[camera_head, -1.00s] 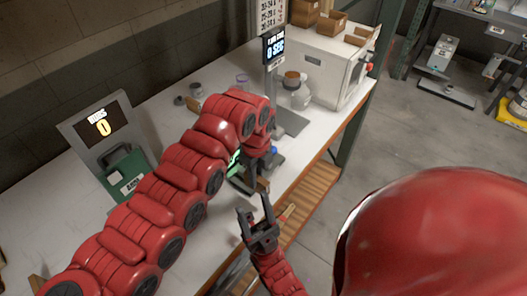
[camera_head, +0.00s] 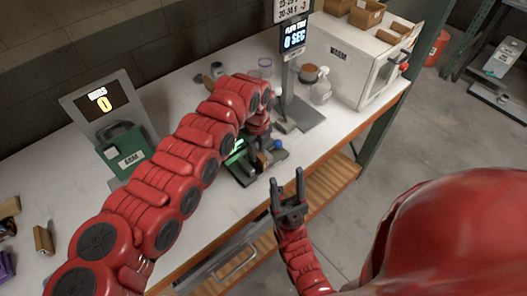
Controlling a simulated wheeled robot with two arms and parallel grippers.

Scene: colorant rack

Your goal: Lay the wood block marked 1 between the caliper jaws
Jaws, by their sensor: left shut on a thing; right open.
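My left gripper (camera_head: 258,158) reaches down at the dark caliper device (camera_head: 240,172) near the table's front edge. It is shut on a small wood-coloured block (camera_head: 261,164), mostly hidden by the gripper and arm; I cannot read a mark on it. The device shows a green light and a blue knob (camera_head: 278,144). Its jaws are largely hidden, so I cannot tell whether the block lies between them. My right gripper (camera_head: 287,187) is open and empty, pointing up in front of the table edge.
A tan block (camera_head: 43,240) lies at the table's left. A green case (camera_head: 124,150) stands before a display reading 0. A timer post (camera_head: 288,85), spray bottle (camera_head: 321,90) and white oven (camera_head: 350,68) stand at the back right.

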